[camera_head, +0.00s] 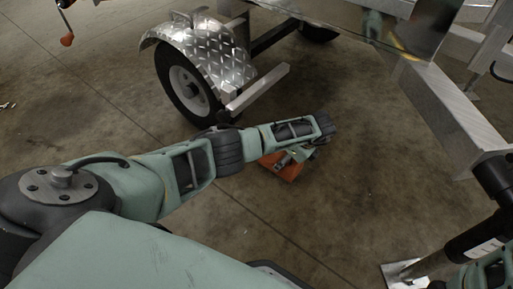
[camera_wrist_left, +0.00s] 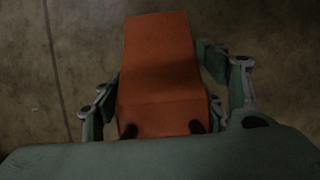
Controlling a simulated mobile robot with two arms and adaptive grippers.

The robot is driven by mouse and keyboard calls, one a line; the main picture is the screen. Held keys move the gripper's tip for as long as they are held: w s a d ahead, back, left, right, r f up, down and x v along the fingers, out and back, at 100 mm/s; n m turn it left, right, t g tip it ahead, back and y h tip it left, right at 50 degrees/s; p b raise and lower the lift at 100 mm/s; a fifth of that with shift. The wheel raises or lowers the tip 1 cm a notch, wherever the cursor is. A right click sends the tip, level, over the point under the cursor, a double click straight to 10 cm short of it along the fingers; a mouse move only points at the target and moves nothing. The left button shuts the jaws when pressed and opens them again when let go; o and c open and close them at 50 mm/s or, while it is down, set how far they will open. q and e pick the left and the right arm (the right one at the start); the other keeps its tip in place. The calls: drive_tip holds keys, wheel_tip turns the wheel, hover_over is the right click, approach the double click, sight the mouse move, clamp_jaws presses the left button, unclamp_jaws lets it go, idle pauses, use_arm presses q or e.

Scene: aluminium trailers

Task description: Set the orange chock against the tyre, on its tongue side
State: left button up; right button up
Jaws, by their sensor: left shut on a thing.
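The orange chock (camera_head: 291,174) shows under the end of my left arm in the head view, out in front of the tyre and to its lower right. It fills the middle of the left wrist view (camera_wrist_left: 160,75). My left gripper (camera_wrist_left: 162,85) is shut on it, with a finger on each side. In the head view the gripper (camera_head: 292,156) partly covers the chock. I cannot tell whether the chock touches the floor. The black tyre (camera_head: 166,70) stands under a diamond-plate fender, clear of the chock.
The fender (camera_head: 205,52) and a metal step bar (camera_head: 258,88) stick out near the tyre. The trailer's aluminium beam (camera_head: 450,110) runs down to the right, towards a black jack post (camera_head: 470,240) with a metal foot. The concrete floor (camera_head: 350,150) between is clear.

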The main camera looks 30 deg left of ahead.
use_arm(q)
drive_tip(key=a+b, duration=0.2)
drive_tip(key=a, duration=0.2)
drive_tip(key=a+b, duration=0.1)
drive_tip(key=a, duration=0.3)
drive_tip(key=w+a+b, duration=0.1)
drive_tip(key=a+b, duration=0.1)
drive_tip(key=a, duration=0.2)
drive_tip(key=shift+f+b, duration=0.2)
drive_tip(key=shift+b, duration=0.15)
drive_tip(key=shift+w+a+r, duration=0.1)
drive_tip(key=shift+a+r, duration=0.05)
drive_tip(key=shift+a, duration=0.25)
wheel_tip(320, 180, down, 4)
drive_tip(key=b, duration=0.4)
drive_tip(key=shift+r, duration=0.3)
drive_tip(key=o, duration=1.9)
